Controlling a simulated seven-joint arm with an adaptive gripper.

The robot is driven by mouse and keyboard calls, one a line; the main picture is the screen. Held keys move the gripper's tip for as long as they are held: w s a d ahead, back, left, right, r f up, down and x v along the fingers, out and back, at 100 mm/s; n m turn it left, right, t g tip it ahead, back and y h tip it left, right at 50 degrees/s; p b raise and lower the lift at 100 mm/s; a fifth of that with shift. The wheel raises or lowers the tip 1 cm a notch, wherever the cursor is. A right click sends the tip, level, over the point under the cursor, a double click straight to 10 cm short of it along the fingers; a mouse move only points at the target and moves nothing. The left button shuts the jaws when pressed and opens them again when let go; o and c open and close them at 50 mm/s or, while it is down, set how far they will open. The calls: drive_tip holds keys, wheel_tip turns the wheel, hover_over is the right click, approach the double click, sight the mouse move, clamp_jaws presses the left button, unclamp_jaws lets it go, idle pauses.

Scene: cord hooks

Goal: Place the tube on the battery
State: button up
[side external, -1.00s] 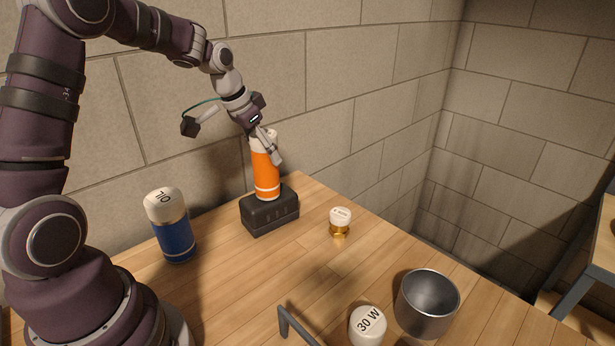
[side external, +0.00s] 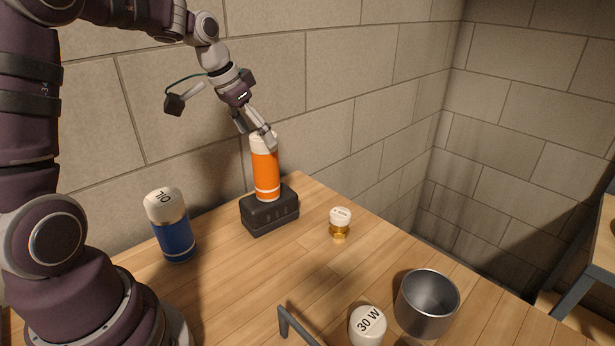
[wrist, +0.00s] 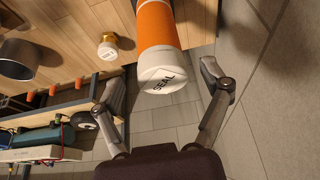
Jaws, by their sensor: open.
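The orange tube (side external: 265,174) with a white cap stands upright on top of the black battery (side external: 270,213) near the back edge of the table. My gripper (side external: 257,138) is open at the tube's cap, with its fingers on either side of the top. In the wrist view the tube (wrist: 158,28) shows its white cap marked SEAL between the spread fingers of my gripper (wrist: 164,95), with a gap on both sides. The battery is mostly hidden behind the tube in the wrist view.
A blue OIL bottle (side external: 176,236) stands left of the battery. A small amber jar (side external: 339,226) stands to the right. A metal pot (side external: 427,304), a white-capped 30 W container (side external: 368,326) and a grey handle (side external: 290,325) are at the front. A block wall (side external: 340,70) rises behind.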

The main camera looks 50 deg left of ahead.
drive_tip(key=v, duration=0.7)
drive_tip(key=s+d+f+t, duration=0.1)
drive_tip(key=s+d+f, duration=0.2)
drive_tip(key=s+d, duration=0.8)
drive_tip(key=shift+d+f, duration=0.3)
drive_tip(key=shift+d, duration=0.2)
